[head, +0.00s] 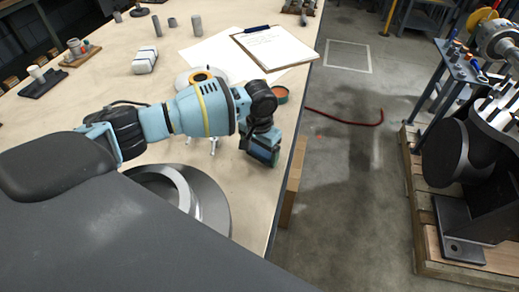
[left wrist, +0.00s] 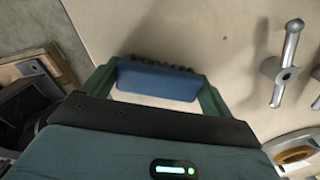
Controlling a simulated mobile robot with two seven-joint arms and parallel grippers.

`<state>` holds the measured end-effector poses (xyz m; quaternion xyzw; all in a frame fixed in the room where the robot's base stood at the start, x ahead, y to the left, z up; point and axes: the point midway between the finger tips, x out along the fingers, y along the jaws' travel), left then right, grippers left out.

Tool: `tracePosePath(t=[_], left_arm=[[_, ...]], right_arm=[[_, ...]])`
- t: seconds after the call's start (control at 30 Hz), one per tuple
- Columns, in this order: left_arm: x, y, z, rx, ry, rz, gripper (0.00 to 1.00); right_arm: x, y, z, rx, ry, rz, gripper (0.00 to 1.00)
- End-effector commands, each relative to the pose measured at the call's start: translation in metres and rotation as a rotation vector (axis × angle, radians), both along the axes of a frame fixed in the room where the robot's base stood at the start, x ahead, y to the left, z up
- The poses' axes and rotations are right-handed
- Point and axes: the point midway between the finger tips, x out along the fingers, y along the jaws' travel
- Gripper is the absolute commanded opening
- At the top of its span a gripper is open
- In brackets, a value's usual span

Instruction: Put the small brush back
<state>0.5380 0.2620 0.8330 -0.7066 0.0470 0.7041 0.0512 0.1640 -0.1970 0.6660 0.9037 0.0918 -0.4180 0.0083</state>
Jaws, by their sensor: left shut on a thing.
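My left gripper (head: 262,155) is over the wooden table near its right edge, pointing down. In the left wrist view its green fingers (left wrist: 158,85) are shut on the small brush (left wrist: 158,78). The brush shows as a blue block with a row of dark bristles along its far side. In the head view the brush is mostly hidden by the gripper, and I cannot tell it apart clearly. The brush seems held above the table top; the gap is hard to judge. My right gripper is not in view.
A grey round casing part (head: 215,200) lies on the near table. A clipboard (head: 275,48) lies farther back. A metal T-shaped piece (left wrist: 287,62) stands beside the gripper. The table's right edge is close.

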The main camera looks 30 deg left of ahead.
Motion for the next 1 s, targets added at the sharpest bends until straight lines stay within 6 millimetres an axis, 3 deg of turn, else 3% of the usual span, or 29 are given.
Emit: tracePosePath(t=[0.03,0.13,0.47,1.0], left_arm=[[0.0,0.0,-0.001,0.0,0.0,0.0,0.87],[0.0,0.0,-0.001,0.0,0.0,0.0,1.0],[0.001,0.0,0.005,0.001,-0.003,-0.001,1.0],[0.0,-0.001,0.102,-0.001,-0.004,0.0,1.0]], right_arm=[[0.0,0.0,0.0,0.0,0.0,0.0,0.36],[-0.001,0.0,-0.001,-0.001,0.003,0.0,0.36],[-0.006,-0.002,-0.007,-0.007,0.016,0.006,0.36],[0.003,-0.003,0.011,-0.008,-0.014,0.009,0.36]])
